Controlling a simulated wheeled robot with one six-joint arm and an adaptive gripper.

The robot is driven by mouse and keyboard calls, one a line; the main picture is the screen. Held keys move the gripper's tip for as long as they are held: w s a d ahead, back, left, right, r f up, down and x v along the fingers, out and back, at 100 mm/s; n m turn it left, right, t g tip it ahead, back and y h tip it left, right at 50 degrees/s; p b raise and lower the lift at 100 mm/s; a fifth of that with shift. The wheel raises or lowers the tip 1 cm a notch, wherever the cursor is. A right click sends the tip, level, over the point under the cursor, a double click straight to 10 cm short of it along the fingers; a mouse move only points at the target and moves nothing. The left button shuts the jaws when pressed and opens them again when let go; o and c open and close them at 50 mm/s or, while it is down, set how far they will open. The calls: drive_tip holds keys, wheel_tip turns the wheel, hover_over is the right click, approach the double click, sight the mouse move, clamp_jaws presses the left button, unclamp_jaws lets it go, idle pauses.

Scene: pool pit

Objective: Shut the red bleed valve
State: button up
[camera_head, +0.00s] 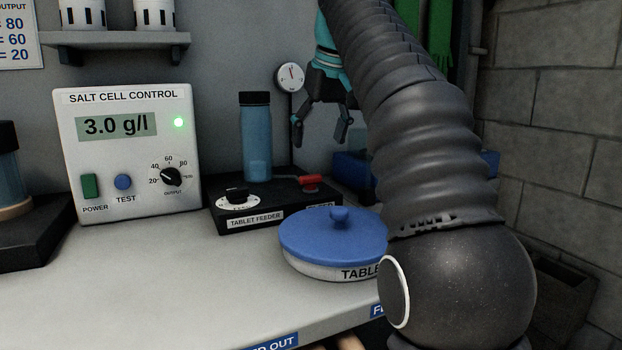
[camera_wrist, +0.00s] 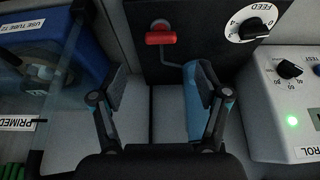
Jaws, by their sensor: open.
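The red bleed valve (camera_head: 311,182) shows as a red grip on a thin grey rod at the back right of the black tablet feeder base (camera_head: 232,216). In the wrist view the red grip (camera_wrist: 160,38) lies crosswise at upper middle, beyond my fingertips, with its rod bending to the right and down. My gripper (camera_head: 322,138) hangs above and behind the valve in the head view. In the wrist view my gripper (camera_wrist: 161,85) is open, with nothing between its fingers. The blue feeder bottle (camera_head: 256,140) stands left of my gripper; its lower part shows behind the right finger.
A salt cell control box (camera_head: 130,195) stands left of the feeder. A round tub with a blue lid (camera_head: 320,240) sits in front of the valve. A gauge (camera_head: 291,77) stands behind the bottle. A blue unit (camera_wrist: 75,45) is left in the wrist view.

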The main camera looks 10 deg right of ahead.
sight(311, 175)
drive_tip(key=b+x, duration=0.2)
drive_tip(key=x, duration=0.6)
drive_tip(key=shift+a+f+b, duration=0.1)
drive_tip(key=shift+b, duration=0.25)
drive_tip(key=c, duration=1.2)
